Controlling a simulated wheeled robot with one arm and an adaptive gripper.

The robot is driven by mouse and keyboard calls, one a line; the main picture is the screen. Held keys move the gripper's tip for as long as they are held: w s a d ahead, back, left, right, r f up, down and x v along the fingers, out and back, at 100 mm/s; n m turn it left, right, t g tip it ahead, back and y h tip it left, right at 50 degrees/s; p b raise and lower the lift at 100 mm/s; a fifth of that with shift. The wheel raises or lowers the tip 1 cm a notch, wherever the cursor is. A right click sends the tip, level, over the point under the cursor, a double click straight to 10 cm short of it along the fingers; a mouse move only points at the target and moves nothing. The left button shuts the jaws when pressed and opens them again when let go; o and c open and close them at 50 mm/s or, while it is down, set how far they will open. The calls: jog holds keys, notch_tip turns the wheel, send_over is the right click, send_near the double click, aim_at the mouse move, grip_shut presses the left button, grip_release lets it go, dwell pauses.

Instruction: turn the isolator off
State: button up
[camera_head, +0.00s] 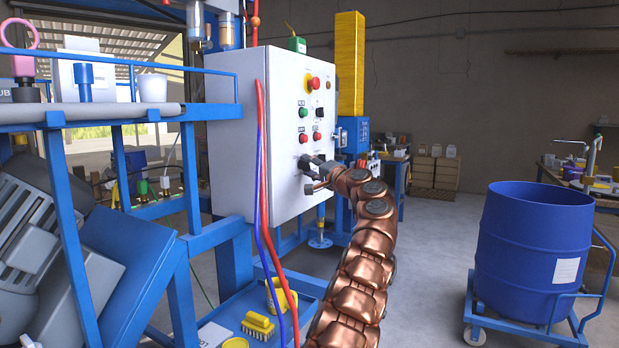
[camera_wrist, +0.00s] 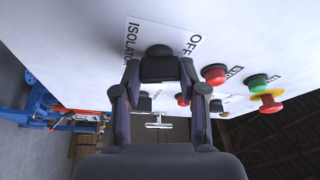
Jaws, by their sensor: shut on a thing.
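The isolator is a dark rotary knob (camera_wrist: 158,52) on the white control box. In the wrist view it sits on a white label (camera_wrist: 190,50) reading ISOLATOR on the left and OFF on the right. My gripper (camera_wrist: 158,72) has a finger on each side of the knob's dark grip and is shut on it. In the head view my gripper (camera_head: 312,171) is at the lower part of the box face and largely hides the knob. I cannot tell exactly which mark the knob points to.
The control box (camera_head: 270,180) carries a red emergency stop (camera_head: 314,83) on yellow and several red and green buttons above the isolator. Red and blue hoses (camera_head: 265,200) hang at its left side. A blue drum (camera_head: 530,250) stands on a trolley at the right, with open floor between.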

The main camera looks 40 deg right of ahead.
jog(key=shift+w+f+n+t+y+b, duration=0.1)
jog(key=shift+f+n+t+y+b, duration=0.25)
jog(key=shift+n, duration=0.45)
jog(key=shift+r+n+t+y+b, duration=0.1)
jog(key=shift+n+t+y+b, duration=0.25)
jog(key=shift+n, duration=1.05)
jog(key=shift+r, duration=0.15)
jog(key=o, duration=1.1)
jog(key=shift+o, duration=0.2)
jog(key=d+r+v, duration=0.1)
jog(key=v, duration=1)
jog(key=shift+s, duration=0.25)
